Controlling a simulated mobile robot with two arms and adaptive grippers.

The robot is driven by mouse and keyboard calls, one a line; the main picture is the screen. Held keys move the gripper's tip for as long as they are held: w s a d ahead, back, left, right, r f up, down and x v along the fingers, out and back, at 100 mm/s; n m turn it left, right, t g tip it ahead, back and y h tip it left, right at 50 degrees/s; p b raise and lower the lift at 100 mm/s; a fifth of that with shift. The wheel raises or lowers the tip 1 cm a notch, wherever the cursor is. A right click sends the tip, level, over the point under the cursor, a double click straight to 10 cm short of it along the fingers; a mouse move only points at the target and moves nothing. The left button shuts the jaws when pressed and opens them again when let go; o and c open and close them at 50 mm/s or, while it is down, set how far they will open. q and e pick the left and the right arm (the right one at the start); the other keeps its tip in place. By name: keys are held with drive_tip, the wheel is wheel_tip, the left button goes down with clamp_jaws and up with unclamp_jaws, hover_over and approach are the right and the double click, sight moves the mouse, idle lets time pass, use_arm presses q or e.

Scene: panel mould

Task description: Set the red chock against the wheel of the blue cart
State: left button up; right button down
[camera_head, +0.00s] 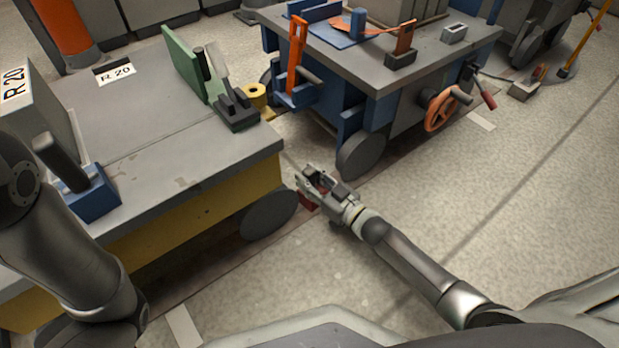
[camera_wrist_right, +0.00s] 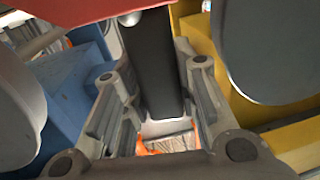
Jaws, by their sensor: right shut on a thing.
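The blue cart (camera_head: 349,120) stands at the upper middle of the head view, with its near grey wheel (camera_head: 362,156) on the floor. My right gripper (camera_head: 318,180) is low, in the gap between this wheel and the yellow cart's wheel. It is shut on the red chock (camera_head: 307,199), mostly hidden behind the gripper. In the right wrist view, the chock's black handle (camera_wrist_right: 150,60) is between the fingers and its red body (camera_wrist_right: 75,35) shows at the top left. Whether the chock touches the floor is unclear. My left gripper is out of view.
The yellow cart (camera_head: 205,205), with its grey wheel (camera_head: 269,214), stands close on the left. A blue block with a black handle (camera_head: 91,197) lies on its top. An orange handwheel (camera_head: 441,110) sticks out of the blue cart.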

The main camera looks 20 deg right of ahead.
drive_tip(key=shift+f, duration=0.1)
drive_tip(key=c, duration=1.1)
unclamp_jaws()
drive_tip(key=shift+c, duration=0.2)
drive_tip(key=shift+o, duration=0.4)
drive_tip(key=shift+f, duration=0.1)
drive_tip(key=v, duration=1.2)
